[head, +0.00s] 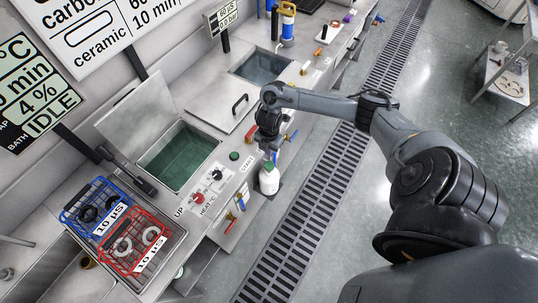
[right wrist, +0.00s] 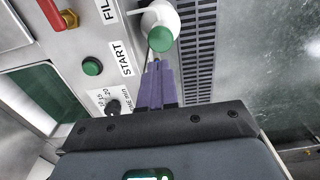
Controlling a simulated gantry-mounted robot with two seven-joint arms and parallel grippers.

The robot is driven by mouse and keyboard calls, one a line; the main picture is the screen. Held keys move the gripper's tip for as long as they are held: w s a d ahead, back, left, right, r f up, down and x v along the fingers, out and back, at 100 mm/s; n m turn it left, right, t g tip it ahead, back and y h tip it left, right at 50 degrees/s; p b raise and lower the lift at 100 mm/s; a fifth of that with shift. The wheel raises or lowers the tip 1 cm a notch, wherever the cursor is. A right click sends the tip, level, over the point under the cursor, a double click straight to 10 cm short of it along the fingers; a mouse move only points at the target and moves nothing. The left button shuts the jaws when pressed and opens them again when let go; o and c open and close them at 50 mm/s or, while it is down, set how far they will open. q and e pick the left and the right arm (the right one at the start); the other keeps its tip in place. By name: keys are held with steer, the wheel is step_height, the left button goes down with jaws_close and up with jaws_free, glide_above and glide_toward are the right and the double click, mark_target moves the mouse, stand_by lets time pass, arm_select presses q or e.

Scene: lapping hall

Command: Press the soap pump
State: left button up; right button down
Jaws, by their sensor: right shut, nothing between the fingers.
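The soap pump is a white bottle (head: 269,183) with a green top, standing at the front edge of the steel bench. In the right wrist view its round green top (right wrist: 160,39) is in clear sight, with a white spout and part of the white body (right wrist: 162,16) behind it. My right gripper (head: 271,156) is shut and empty, pointing down just above the pump top. In the right wrist view its purple fingertips (right wrist: 157,64) are close to the green top; I cannot tell whether they touch. My left gripper is in neither view.
A green START button (right wrist: 92,67) and a red-handled valve (right wrist: 70,18) sit on the panel beside the pump. An open bath (head: 178,155) lies to the left. Blue (head: 84,192) and red (head: 112,225) wire baskets stand front left. The drain-grated floor (head: 310,210) is clear.

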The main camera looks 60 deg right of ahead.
steer(key=shift+r, duration=1.25)
